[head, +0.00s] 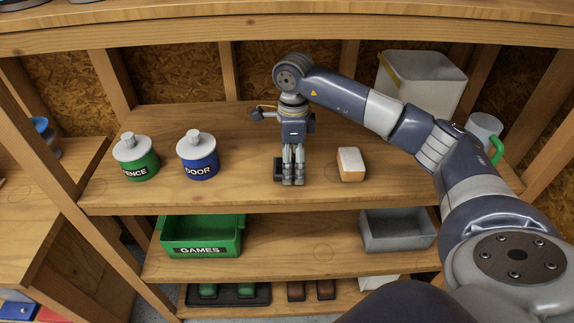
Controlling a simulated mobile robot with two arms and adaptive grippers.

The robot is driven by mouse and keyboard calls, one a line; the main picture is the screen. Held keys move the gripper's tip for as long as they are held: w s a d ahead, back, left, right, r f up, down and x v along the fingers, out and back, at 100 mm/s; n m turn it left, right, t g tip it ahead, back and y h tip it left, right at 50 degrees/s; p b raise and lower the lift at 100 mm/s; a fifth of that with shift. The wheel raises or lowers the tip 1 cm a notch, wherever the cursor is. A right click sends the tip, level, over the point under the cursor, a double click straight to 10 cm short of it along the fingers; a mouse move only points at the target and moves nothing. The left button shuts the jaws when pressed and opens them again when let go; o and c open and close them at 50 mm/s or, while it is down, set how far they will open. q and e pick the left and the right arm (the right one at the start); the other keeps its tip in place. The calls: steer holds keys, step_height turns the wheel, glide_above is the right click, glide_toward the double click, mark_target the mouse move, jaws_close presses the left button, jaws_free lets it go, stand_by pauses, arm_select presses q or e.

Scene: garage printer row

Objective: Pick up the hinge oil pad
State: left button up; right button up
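My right gripper (293,180) points down at the middle of the upper shelf board. Its fingers are close together; whether something is between them is hidden. A small dark block (278,171) shows just left of and behind the fingers, mostly covered by them; I cannot tell if they touch it. A block with a white top and an orange-brown side (351,164) lies on the board to the right of the gripper, apart from it. Neither block has a readable label, so I cannot tell which is the hinge oil pad. My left gripper is out of view.
A green FENCE tin (137,163) and a blue DOOR tin (199,160) stand left on the board. A white bin (420,82) and a green-handled mug (484,130) stand right. Below are a green GAMES bin (201,241) and a grey bin (397,235).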

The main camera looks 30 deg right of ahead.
steer(key=shift+s, duration=0.1)
steer(key=c, duration=1.2)
steer(key=shift+c, duration=0.8)
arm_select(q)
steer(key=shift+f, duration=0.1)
arm_select(e)
steer(key=shift+r, duration=0.15)
